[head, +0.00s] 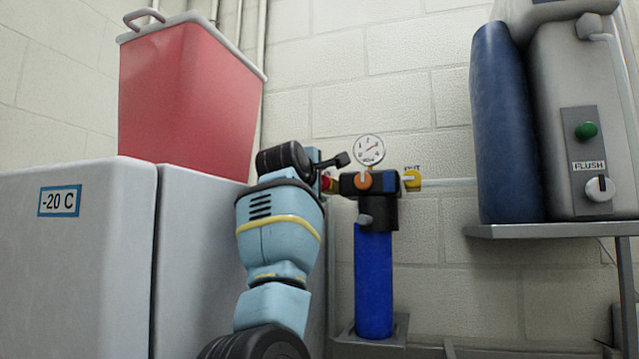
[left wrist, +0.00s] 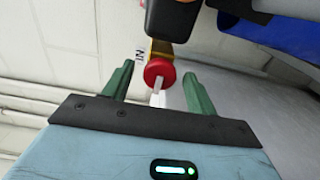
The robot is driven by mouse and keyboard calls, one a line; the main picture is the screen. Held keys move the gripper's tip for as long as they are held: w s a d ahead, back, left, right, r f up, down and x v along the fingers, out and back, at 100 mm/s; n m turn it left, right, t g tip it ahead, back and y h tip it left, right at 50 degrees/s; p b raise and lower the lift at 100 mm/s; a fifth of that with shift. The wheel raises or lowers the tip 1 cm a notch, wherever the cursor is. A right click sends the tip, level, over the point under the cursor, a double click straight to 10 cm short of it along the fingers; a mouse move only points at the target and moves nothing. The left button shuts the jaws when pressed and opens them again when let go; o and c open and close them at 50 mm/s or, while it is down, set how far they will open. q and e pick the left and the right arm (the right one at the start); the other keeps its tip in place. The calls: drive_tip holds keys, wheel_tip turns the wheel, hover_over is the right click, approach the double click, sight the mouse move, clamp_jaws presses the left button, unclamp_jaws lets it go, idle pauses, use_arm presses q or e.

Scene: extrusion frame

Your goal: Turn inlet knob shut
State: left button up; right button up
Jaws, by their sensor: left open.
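The red inlet knob (left wrist: 158,68) is in the left wrist view, beside an "IN" label, with a pale bar across its face. In the head view a small red part of it (head: 326,184) shows left of the dark filter head (head: 383,212). My left gripper (left wrist: 158,76) is open, its two green fingers standing apart on either side of the knob. I cannot tell if either finger touches it. My right gripper is not in view.
A white freezer (head: 75,270) carries a red bin (head: 185,95) at left. A shelf (head: 550,230) holds a grey unit.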

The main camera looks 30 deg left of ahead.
use_arm(q)
drive_tip(key=shift+w, duration=0.1)
drive_tip(key=c, duration=1)
drive_tip(key=shift+m, duration=0.5)
drive_tip(key=shift+f+m, duration=0.1)
drive_tip(key=shift+m, duration=8.6)
